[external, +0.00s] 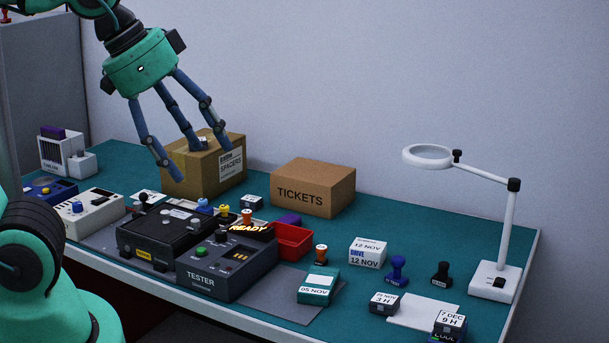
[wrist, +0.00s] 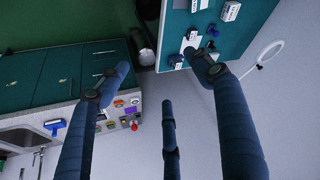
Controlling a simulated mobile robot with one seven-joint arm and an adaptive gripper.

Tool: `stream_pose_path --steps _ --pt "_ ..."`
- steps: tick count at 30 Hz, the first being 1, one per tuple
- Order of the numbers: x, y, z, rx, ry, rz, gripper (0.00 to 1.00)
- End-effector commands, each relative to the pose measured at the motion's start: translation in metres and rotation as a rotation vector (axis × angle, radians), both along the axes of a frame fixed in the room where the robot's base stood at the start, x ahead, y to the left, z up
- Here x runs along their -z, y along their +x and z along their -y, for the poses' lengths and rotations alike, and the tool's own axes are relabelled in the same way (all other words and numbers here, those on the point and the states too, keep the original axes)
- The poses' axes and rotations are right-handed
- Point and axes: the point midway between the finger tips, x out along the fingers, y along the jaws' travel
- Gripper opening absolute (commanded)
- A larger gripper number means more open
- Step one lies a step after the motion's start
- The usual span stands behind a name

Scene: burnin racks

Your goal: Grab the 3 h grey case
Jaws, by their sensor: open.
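A small dark grey case (external: 384,303) with a white top label reading 3 H, its date line small and probably NOV, sits on the teal bench at the front right. It stands left of a white sheet. My gripper (external: 190,150) is at the upper left, high by the SPACERS carton and far from the case. Its three blue fingers are spread with nothing between them. In the wrist view the open fingers of my gripper (wrist: 160,78) face a bench with small things at the top; I cannot tell the 3 H case among them.
A 7 DEC 9 H case (external: 449,324) stands at the front right corner. Near the grey case are a white sheet (external: 420,312), a blue stamp (external: 397,270), a black stamp (external: 441,274) and a teal 05 NOV box (external: 317,285). A magnifier lamp (external: 510,230) stands right, a tester (external: 225,268) left.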

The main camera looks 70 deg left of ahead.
Motion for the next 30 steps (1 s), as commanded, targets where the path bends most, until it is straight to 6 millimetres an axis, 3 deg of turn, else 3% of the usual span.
stream_pose_path --steps 8,14,23,30 --pt "-0.001 0.006 -0.001 -0.011 -0.005 -0.007 0.66" --pt "-0.002 0.033 -0.004 -0.055 -0.026 -0.04 0.66" --pt "0.009 0.111 -0.017 -0.183 -0.084 -0.124 0.66" --pt "0.036 0.18 -0.033 -0.297 -0.131 -0.193 0.66"
